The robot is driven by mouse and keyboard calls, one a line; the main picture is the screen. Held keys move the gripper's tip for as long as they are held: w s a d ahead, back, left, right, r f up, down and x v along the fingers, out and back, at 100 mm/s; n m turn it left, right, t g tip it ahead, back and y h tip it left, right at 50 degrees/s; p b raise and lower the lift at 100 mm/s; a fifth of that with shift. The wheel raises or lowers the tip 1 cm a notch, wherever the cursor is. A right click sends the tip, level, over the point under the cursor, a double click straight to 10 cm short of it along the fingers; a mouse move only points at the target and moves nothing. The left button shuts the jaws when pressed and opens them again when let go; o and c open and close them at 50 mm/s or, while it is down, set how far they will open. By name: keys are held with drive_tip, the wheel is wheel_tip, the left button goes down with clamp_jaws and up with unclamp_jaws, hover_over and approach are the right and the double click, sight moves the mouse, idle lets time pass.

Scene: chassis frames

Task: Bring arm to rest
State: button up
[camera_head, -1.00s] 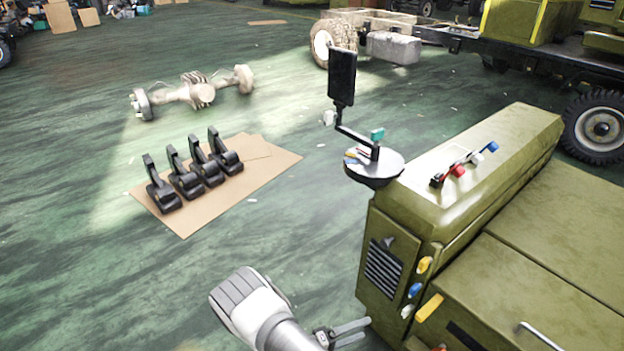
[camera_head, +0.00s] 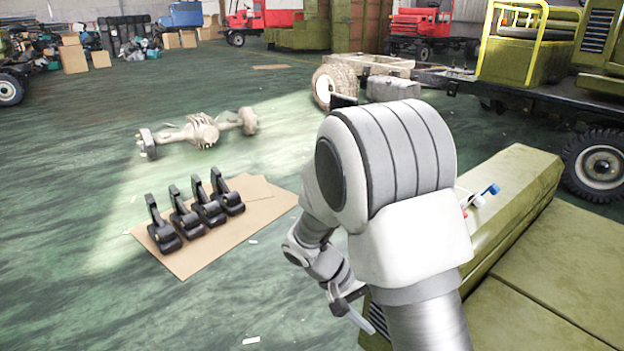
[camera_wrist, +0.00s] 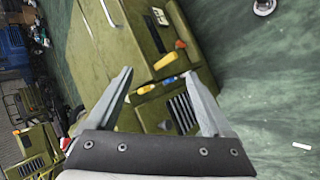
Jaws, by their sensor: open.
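My arm rises large in the middle right of the head view and bends back down. My gripper (camera_head: 350,308) hangs low at its end, beside the front of the olive green machine. In the wrist view my gripper (camera_wrist: 165,100) shows two grey fingers spread wide with nothing between them. The olive green machine (camera_head: 575,245) stands behind and right of my arm, partly hidden by it. In the wrist view the machine (camera_wrist: 105,60) appears tilted, with its vent and coloured handles beyond the fingers.
Several black pedal-like parts (camera_head: 194,211) stand on cardboard (camera_head: 190,263) on the floor at left. An axle (camera_head: 200,130) lies behind them. A truck chassis with a wheel (camera_head: 600,165) is at the back right. The green floor (camera_head: 90,310) at front left is clear.

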drive_tip(key=s+r+t+y, duration=0.75)
drive_tip(key=s+r, duration=0.85)
drive_tip(key=r, duration=0.4)
wheel_tip(320, 180, up, 18)
drive_tip(key=p, duration=1.8)
drive_tip(key=shift+w+d+r+n+y, duration=0.15)
drive_tip(key=shift+d+n+y, duration=0.05)
drive_tip(key=shift+n+y, duration=0.25)
